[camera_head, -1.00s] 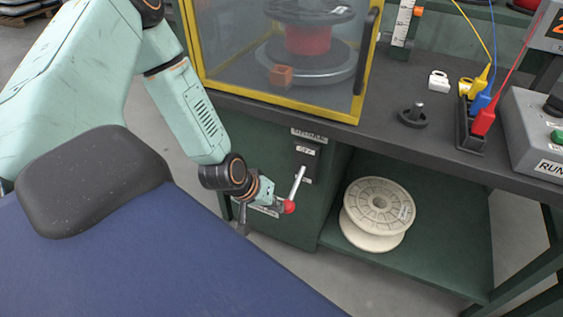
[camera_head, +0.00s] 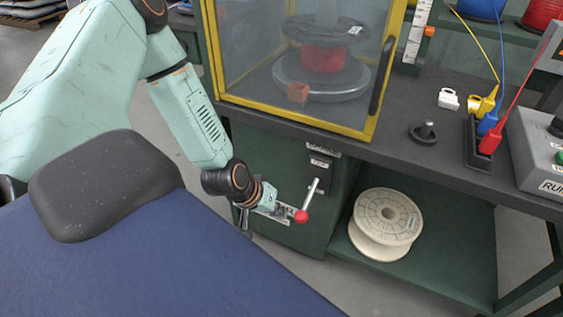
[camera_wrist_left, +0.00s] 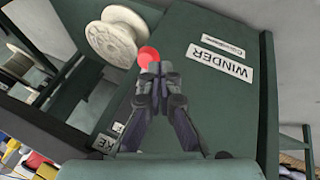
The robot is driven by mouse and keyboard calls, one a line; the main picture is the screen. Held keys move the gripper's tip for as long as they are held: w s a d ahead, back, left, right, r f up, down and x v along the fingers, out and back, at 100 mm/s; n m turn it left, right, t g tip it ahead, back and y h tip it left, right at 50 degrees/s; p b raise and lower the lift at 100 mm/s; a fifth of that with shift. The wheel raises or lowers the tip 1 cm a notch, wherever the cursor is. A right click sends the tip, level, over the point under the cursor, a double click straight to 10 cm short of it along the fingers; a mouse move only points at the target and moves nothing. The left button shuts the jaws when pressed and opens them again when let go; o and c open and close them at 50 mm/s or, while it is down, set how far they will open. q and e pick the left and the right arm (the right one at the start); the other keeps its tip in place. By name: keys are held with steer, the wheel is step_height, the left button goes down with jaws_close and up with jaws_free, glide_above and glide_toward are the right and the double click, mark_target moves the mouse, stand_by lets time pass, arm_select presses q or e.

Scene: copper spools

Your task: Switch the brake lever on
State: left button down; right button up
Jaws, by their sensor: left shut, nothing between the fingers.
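The brake lever is a silver rod (camera_head: 312,194) with a red knob (camera_head: 301,216), on the front of the dark green cabinet below the bench top. It hangs down and slightly left from its dark plate (camera_head: 319,170). My left gripper (camera_head: 287,212) is shut and empty, just left of the knob in the head view. In the left wrist view its fingertips (camera_wrist_left: 158,70) partly overlap the red knob (camera_wrist_left: 148,55). I cannot tell whether they touch. The rod is mostly hidden there. My right gripper is not in view.
A white spool (camera_head: 386,222) lies on the shelf right of the lever. A yellow-framed guard (camera_head: 290,118) stands on the bench above. A "WINDER" label (camera_wrist_left: 221,62) is on the cabinet face. Coloured plugs (camera_head: 488,120) and a control box (camera_head: 545,155) are at right.

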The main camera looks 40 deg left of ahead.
arm_select(q)
steer(key=s+r+p, duration=0.3)
steer(key=s+p, duration=0.3)
steer(key=s, duration=0.2)
steer(key=shift+a, duration=0.25)
steer(key=shift+w, duration=0.1)
stand_by(0.3)
steer(key=s+d+m+g+y, duration=0.2)
steer(key=s+d+m+g, duration=0.2)
steer(key=s+d, duration=0.6)
steer(key=s+g, duration=0.1)
steer(key=s, duration=0.2)
steer(key=shift+s+f+m+g, duration=0.35)
steer(key=shift+f+m+g, duration=0.05)
